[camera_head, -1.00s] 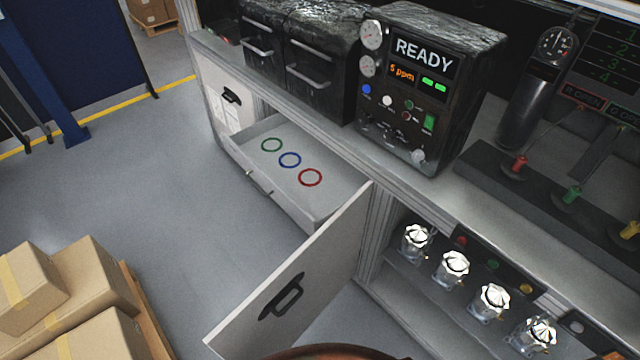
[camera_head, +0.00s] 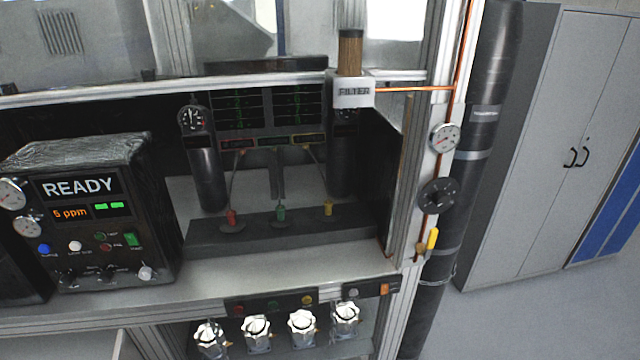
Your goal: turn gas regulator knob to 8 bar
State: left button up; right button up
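A round dark knob (camera_head: 437,196) sits on the copper line on the right post of the bench, likely the gas regulator knob. A white dial gauge (camera_head: 444,137) is just above it; its reading is too small to tell. A yellow lever handle (camera_head: 432,239) is below the knob. Neither of my grippers shows in the head view, so nothing is seen touching the knob.
A black unit reading READY (camera_head: 78,187) stands at the left of the bench. Red, green and yellow fittings sit on a dark block (camera_head: 290,230). Several white valve knobs (camera_head: 302,326) line the lower shelf. A grey cabinet (camera_head: 540,140) stands right, with open floor before it.

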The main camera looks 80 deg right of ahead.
aim_at(441, 199)
jog(key=z, duration=3)
jog(key=i, duration=0.5)
jog(key=u, duration=0.1)
